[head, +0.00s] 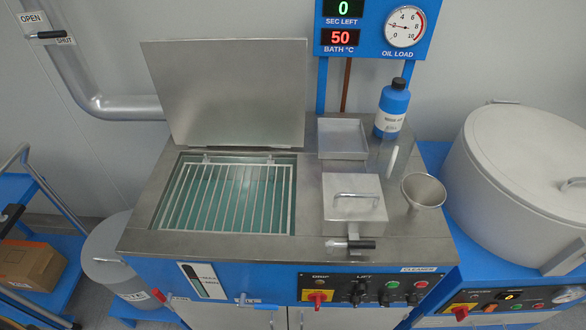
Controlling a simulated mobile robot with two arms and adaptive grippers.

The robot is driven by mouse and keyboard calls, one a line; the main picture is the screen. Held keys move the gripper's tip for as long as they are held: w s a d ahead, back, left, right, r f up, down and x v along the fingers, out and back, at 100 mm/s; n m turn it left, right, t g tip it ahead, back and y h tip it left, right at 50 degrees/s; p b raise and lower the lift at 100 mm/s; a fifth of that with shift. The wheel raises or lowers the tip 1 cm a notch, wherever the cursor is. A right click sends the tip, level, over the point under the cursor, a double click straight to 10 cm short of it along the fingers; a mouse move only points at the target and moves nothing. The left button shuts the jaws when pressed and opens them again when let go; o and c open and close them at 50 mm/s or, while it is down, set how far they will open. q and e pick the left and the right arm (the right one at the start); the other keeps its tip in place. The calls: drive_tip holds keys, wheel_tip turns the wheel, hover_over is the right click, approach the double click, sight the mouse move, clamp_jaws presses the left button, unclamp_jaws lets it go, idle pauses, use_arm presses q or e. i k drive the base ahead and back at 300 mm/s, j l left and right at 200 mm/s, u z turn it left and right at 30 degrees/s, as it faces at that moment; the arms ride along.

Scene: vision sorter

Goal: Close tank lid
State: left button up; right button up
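The tank lid (228,92) is a flat grey metal plate. It stands open, tilted up at the back edge of the tank. The tank (172,226) is a rectangular opening in the steel top, with a white wire rack (225,197) over greenish liquid. Neither of my grippers shows in the head view.
Right of the tank are a shallow metal tray (343,154), a small box with a handled lid (354,209), a funnel (424,190) and a blue bottle (392,108). A display panel (374,28) rises behind. A large round drum (520,180) stands at right, a cardboard box (30,264) at left.

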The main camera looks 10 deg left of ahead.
sight(243, 90)
drive_tip(key=k+j+z, duration=0.35)
drive_tip(key=k+j, duration=0.65)
drive_tip(key=j, duration=0.4)
drive_tip(key=k+j+z, duration=0.35)
drive_tip(key=k+j, duration=0.8)
drive_tip(key=i+j+z, duration=0.1)
drive_tip(key=i+j, duration=0.15)
drive_tip(key=i+j+z, duration=0.1)
drive_tip(key=j, duration=0.3)
drive_tip(key=i+j+z, duration=0.1)
drive_tip(key=i+j, duration=0.2)
drive_tip(key=i+j+z, duration=0.1)
drive_tip(key=j, duration=0.3)
drive_tip(key=i, duration=0.1)
